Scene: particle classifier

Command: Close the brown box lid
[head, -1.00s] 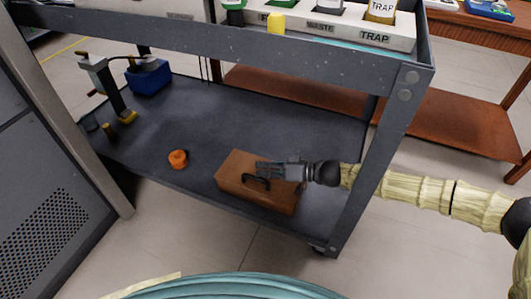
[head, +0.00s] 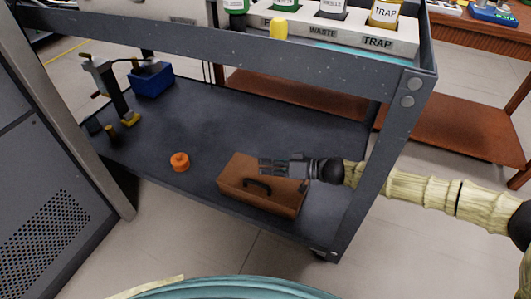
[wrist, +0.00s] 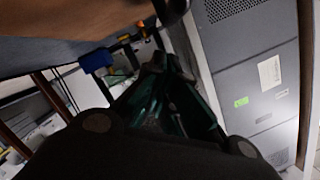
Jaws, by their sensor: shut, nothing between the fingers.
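The brown box (head: 275,200) lies on the lower shelf near its front right corner, with a dark handle (head: 257,187) on its front side. Its lid looks down, but my gripper covers part of the top, so I cannot tell if it is fully shut. My gripper (head: 264,166) is shut and empty over the back part of the box top. In the wrist view the dark gripper (wrist: 160,75) fills the middle, and a brown surface of the box (wrist: 75,25) shows at upper left.
An orange ring-shaped object (head: 180,162) sits left of the box. A blue bin (head: 152,80) and a small stand (head: 125,100) are at the shelf's far left. The cart post (head: 380,165) rises close to my arm. The shelf's middle (head: 240,120) is clear.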

